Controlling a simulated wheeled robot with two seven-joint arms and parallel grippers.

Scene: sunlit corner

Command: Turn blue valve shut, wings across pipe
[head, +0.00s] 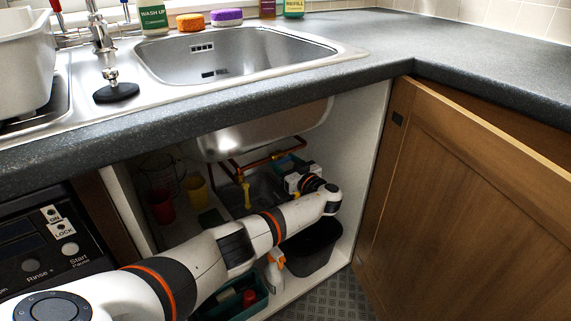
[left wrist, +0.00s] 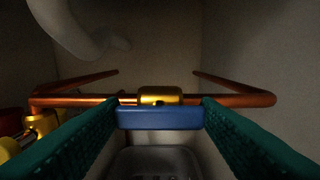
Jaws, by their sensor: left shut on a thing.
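The blue valve handle (left wrist: 160,118) shows in the left wrist view as a flat bar in front of a brass valve body (left wrist: 160,96). The body sits on a copper pipe (left wrist: 88,100) that runs across the picture. The handle's wings lie level in the picture, along the pipe. My left gripper (left wrist: 160,108) has its green fingers at the two ends of the handle and is shut on it. In the head view my left gripper (head: 287,165) is inside the cupboard under the sink, and the handle is hidden. My right gripper is not in view.
A yellow-handled valve (head: 244,191) hangs left of my gripper. A dark bin (head: 312,250) stands below my arm. Red (head: 162,207) and yellow (head: 196,188) cups are at the cupboard's left. The open wooden door (head: 465,200) bounds the right; the sink bowl (head: 265,130) hangs above.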

